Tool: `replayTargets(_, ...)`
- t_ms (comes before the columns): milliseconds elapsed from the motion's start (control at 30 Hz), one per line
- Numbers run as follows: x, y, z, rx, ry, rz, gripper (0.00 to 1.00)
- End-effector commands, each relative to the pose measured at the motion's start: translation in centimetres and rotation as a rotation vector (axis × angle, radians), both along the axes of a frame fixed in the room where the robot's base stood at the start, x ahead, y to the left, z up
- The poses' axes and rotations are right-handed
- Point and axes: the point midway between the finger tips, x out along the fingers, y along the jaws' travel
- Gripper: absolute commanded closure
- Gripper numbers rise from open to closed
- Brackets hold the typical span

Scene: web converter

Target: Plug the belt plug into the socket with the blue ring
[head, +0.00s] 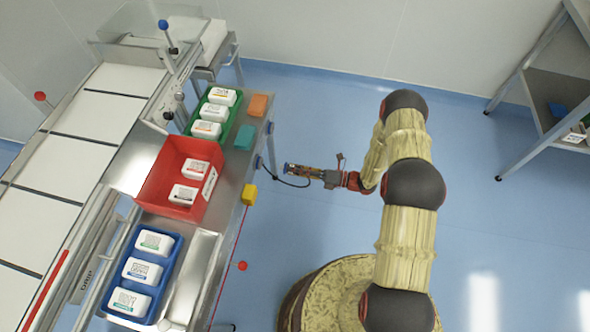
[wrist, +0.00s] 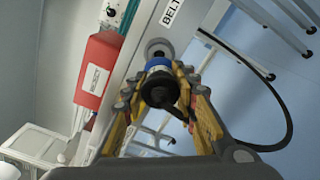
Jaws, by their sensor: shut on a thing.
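My gripper (head: 292,169) is to the right of the machine table's edge in the head view. In the wrist view its yellow-sided fingers (wrist: 163,92) are shut around a black plug (wrist: 160,90) with a blue front part. The plug points toward a round grey socket (wrist: 158,47) on the panel beside the "BELT" label (wrist: 172,12). The plug covers the socket's middle, so a blue ring on it cannot be made out. In the head view a round socket (head: 258,162) shows on the table's side, with a gap between it and the plug. A black cable (wrist: 288,115) loops at the right.
Red (head: 161,209), blue (head: 174,264) and green (head: 228,124) bins with white packs stand on the table. Orange (head: 258,105), teal (head: 245,137) and yellow (head: 249,195) blocks are along its edge. A shelf rack (head: 545,90) stands far right; floor between is open.

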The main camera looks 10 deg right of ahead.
Motion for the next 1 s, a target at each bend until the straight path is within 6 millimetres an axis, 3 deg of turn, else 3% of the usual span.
replayTargets(167, 0.1, 0.2, 0.0, 0.000, -0.002, 0.002, 1.00)
replayTargets(700, 1.5, 4.3, 0.0, 0.000, -0.002, 0.002, 1.00)
replayTargets(1000, 1.9, 5.2, 0.0, 0.001, -0.002, 0.001, 1.00)
